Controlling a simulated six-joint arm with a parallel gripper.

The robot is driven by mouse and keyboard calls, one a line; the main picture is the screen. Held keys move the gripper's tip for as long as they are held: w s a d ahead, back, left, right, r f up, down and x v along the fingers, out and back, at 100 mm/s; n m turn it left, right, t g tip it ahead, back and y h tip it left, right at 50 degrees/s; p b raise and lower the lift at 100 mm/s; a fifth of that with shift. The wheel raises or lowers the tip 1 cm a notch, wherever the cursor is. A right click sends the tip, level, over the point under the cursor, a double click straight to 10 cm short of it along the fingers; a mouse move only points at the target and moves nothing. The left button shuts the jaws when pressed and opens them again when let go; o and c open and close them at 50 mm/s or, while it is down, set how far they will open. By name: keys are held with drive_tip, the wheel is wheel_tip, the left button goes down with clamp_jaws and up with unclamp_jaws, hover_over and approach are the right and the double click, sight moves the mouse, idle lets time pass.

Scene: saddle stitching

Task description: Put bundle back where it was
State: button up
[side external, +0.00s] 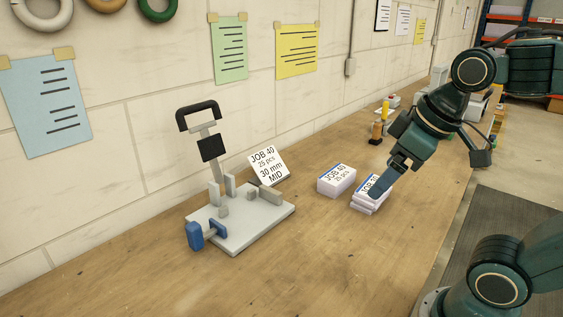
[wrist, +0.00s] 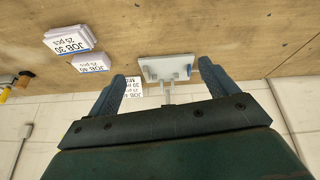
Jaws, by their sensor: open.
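Two small white bundles with blue-edged labels lie side by side on the bench. The left one (side external: 337,182) reads JOB 40, 25 pcs; it also shows in the wrist view (wrist: 92,63). The other (side external: 361,205) is a slightly uneven stack, partly hidden by my gripper in the side view; in the wrist view it (wrist: 68,40) reads JOB 30, 25 pcs. My gripper (side external: 377,192) appears in front of or above this stack. In the wrist view its open fingers (wrist: 165,88) hold nothing, and both bundles lie left of them, outside the gap.
A stapling stand (side external: 240,225) with an upright lever and blue knob stands left of the bundles. A leaning card (side external: 268,167) behind it reads JOB 40, 25 pcs, 30 mm MID. Small tools (side external: 380,125) stand farther along the wall. The front bench surface is clear.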

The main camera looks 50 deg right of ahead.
drive_tip(key=shift+s+a+f+m, duration=0.25)
drive_tip(key=shift+s+f+m, duration=0.15)
drive_tip(key=shift+s, duration=0.3)
drive_tip(key=shift+s+a+f+m, duration=0.2)
drive_tip(key=shift+s+f+m, duration=0.15)
drive_tip(key=shift+s, duration=0.35)
idle(0.4)
